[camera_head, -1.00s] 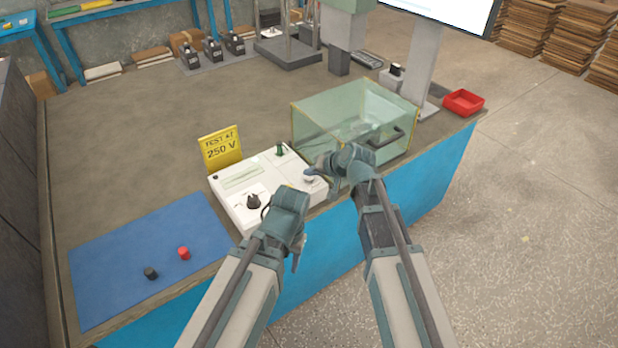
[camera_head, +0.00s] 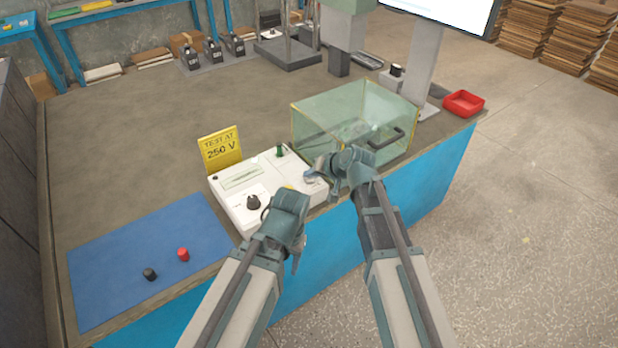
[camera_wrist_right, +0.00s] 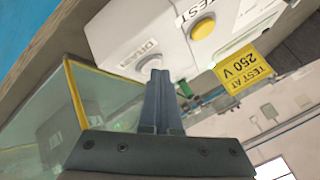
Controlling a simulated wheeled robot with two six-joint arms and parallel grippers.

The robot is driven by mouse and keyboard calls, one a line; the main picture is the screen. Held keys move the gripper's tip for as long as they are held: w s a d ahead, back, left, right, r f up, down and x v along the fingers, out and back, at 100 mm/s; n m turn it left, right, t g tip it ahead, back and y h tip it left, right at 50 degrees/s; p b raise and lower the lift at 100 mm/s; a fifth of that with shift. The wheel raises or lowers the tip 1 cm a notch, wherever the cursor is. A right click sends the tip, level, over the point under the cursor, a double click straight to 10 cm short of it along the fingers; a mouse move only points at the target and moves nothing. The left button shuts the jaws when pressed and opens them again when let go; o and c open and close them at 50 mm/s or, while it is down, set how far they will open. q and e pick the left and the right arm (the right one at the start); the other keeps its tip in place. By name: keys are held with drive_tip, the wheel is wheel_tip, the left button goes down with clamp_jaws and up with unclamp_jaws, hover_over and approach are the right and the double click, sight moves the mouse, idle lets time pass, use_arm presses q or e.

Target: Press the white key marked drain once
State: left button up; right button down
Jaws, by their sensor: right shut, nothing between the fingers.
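The white drain key (camera_wrist_right: 152,62) sits beside its "DRAIN" label on the white tester panel (camera_wrist_right: 120,28) in the right wrist view. My right gripper (camera_wrist_right: 158,76) is shut and empty, with its fingertips at the key and covering part of it. I cannot tell whether they touch it or whether it is pushed in. In the head view the right gripper (camera_head: 312,176) is over the right end of the tester panel (camera_head: 228,206). My left gripper (camera_head: 268,212) is by the panel's front edge, and its jaw state is unclear.
A yellow TEST key (camera_wrist_right: 203,28) is near the drain key. A glass box (camera_head: 340,112) stands right of the panel. A yellow "250 V" sign (camera_head: 220,148) stands behind. A blue mat (camera_head: 130,245) holds a red and a black cap. The bench's left part is clear.

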sight(311, 181)
drive_tip(key=shift+r+p, duration=0.6)
drive_tip(key=shift+r, duration=0.1)
drive_tip(key=shift+r, duration=0.1)
wheel_tip(311, 181, up, 5)
drive_tip(key=p, duration=0.5)
idle(0.5)
